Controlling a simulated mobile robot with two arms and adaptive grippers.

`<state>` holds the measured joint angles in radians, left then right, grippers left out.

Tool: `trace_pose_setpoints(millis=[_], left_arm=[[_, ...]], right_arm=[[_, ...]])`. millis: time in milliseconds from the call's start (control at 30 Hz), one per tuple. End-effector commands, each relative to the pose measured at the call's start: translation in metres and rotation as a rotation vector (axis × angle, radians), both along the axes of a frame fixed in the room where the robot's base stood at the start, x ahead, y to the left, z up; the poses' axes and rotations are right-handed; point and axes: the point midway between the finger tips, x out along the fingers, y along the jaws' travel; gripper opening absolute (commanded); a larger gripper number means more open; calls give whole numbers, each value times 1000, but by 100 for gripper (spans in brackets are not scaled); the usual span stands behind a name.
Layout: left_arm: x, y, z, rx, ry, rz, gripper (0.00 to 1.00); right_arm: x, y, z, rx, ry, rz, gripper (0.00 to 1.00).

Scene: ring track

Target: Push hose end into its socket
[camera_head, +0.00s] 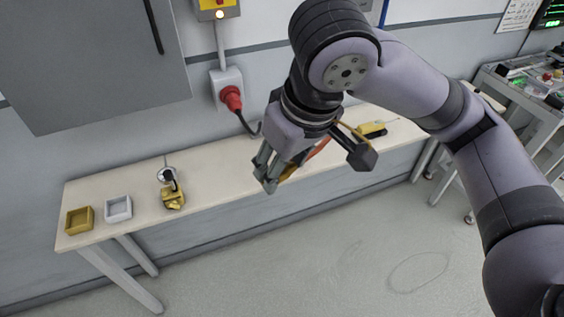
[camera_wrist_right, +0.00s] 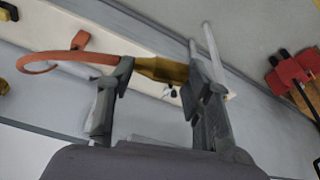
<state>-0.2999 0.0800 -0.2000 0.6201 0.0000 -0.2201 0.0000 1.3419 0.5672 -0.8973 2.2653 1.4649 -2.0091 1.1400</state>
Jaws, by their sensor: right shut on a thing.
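My right gripper (camera_head: 268,181) is over the long bench in the head view. In the right wrist view its fingers (camera_wrist_right: 158,78) are shut on the gold hose end (camera_wrist_right: 160,69). The orange hose (camera_wrist_right: 50,58) curves away to the left there; a piece of the hose (camera_head: 318,149) also shows behind the gripper in the head view. My left gripper is not in view.
A gold tray (camera_head: 80,219) and a white tray (camera_head: 118,208) sit at the left end of the bench (camera_head: 225,186). A yellow item (camera_head: 372,129) lies at the right. A red plug (camera_head: 231,98) and grey cabinet (camera_head: 95,60) are on the wall.

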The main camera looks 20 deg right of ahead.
Motion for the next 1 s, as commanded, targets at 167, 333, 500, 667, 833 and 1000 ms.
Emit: trace_pose_setpoints(millis=[167,333,500,667,833,1000], left_arm=[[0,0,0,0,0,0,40],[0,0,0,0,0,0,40],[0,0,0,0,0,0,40],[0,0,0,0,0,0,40],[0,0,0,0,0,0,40],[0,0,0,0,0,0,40]], right_arm=[[7,10,1,2,0,-29,17],[30,39,1,1,0,-139,17],[55,71,0,0,1,-270,17],[72,91,0,0,0,-354,17],[79,100,0,1,0,-395,17],[80,101,0,0,-1,-400,17]])
